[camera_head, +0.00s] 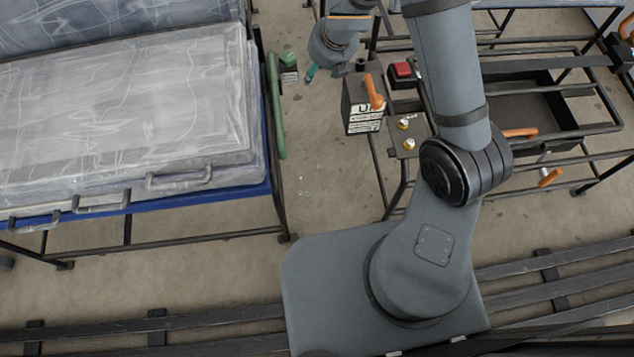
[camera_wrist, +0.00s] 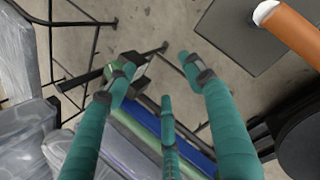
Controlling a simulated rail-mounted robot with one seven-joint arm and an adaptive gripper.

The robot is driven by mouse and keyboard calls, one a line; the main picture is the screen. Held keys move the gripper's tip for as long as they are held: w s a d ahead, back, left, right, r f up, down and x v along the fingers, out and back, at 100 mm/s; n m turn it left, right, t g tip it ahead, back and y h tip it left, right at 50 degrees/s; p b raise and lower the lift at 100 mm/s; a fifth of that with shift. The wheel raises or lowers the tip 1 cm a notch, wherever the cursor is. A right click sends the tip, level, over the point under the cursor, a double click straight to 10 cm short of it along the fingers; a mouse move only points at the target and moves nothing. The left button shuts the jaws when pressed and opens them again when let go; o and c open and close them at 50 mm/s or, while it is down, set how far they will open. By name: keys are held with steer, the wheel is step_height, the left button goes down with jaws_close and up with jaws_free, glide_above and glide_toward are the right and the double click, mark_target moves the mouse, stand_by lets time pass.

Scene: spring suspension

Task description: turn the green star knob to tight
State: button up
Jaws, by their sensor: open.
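The green knob (camera_head: 287,55) sits on a small dark block with a pale label, at the right edge of the left rack. Its star shape and setting are too small to make out. My gripper (camera_head: 311,73) is just right of it in the head view, apart from it. In the wrist view my gripper's (camera_wrist: 160,75) three teal fingers are spread and empty. A green part that looks like the knob (camera_wrist: 124,64) shows there beside the left fingertip, partly covered by it. I cannot tell whether they touch.
A long green bar (camera_head: 276,105) runs along the left rack's side, below the knob. Wrapped grey panels (camera_head: 120,110) lie on that rack. Right of my gripper stand a labelled box with an orange handle (camera_head: 374,93) and a red button (camera_head: 403,70). Floor is bare between.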

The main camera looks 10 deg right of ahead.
steer(key=s+a+f+m+b, duration=0.3)
steer(key=s+f+m+b, duration=0.4)
steer(key=b, duration=0.5)
steer(key=s+a+f+m+g+y+b, duration=0.1)
steer(key=s+a+f+m+b, duration=0.2)
steer(key=s+f+m+b, duration=0.3)
steer(key=shift+s+f+m+b, duration=0.4)
steer(key=shift+s+f+b, duration=2.5)
steer(key=shift+s, duration=0.95)
